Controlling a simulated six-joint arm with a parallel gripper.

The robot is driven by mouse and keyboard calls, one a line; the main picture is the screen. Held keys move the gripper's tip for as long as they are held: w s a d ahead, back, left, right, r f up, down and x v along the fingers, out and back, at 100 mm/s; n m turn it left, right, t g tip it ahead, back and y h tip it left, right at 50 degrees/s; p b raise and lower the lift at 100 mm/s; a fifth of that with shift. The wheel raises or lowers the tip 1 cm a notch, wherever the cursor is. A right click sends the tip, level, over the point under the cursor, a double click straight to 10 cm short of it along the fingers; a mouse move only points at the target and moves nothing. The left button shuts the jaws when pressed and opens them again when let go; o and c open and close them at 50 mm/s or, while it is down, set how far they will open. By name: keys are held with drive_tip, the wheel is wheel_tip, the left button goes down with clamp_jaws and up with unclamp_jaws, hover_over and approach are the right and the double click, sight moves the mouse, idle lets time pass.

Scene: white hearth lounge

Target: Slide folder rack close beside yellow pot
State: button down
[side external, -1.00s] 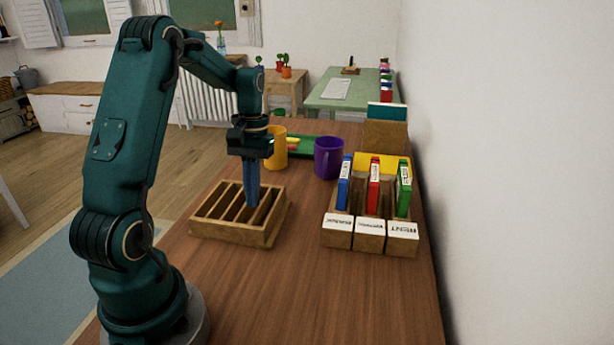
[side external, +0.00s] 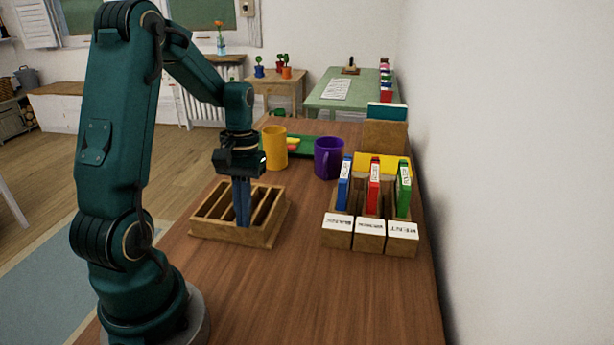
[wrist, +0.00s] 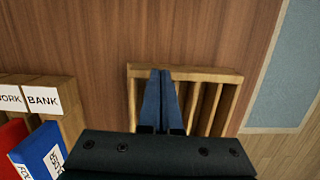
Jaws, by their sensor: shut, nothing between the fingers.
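The folder rack (side external: 262,238) is a light wooden tray with several open slots, standing empty on the brown table in front of my arm. It also shows in the wrist view (wrist: 215,76). The yellow pot (side external: 274,150) stands farther back on the table, behind the rack with a clear gap between them. My gripper (side external: 242,224) points down with its blue fingers shut and empty. The fingertips are at the rack, reaching down among its slats; their exact depth is hidden. The shut fingers also show over the rack in the wrist view (wrist: 158,75).
A purple mug (side external: 328,158) stands right of the pot. Three labelled file boxes (side external: 371,234) with blue, red and green folders stand right of the rack. A green tray (side external: 303,147) lies behind the pot. Bare table lies between rack and boxes.

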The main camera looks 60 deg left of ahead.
drive_tip(key=shift+f, duration=0.3)
drive_tip(key=shift+w+a, duration=4)
drive_tip(key=shift+w, duration=0.1)
